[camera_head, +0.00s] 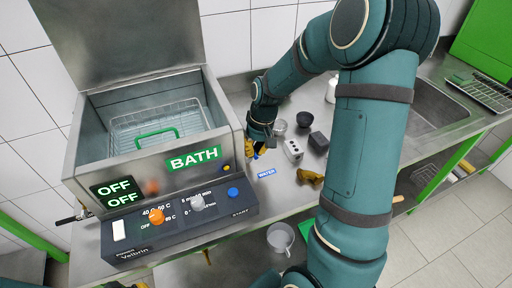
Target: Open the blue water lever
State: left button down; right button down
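The blue water lever (257,155) is small and partly hidden, just above the blue "WATER" label (266,173) on the steel counter. My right gripper (254,149) reaches down from above, with its yellow fingertips right at the lever. I cannot tell whether the fingers touch the lever or are closed around it. My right arm covers much of the right half of the view. My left gripper is not clearly in view.
The steel bath (85,150) with a wire basket stands left, its display reading OFF. A control panel (180,219) with knobs is in front. A sink (432,108) is further right.

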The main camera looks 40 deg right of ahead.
jog(key=shift+s+a+f+m, duration=0.15)
jog(key=shift+a+f+m, duration=0.1)
jog(key=shift+m, duration=0.15)
jog(key=c, duration=1)
grip_release()
jog(key=shift+d+r, duration=0.1)
jog(key=shift+r, duration=0.05)
jog(key=shift+w, duration=0.2)
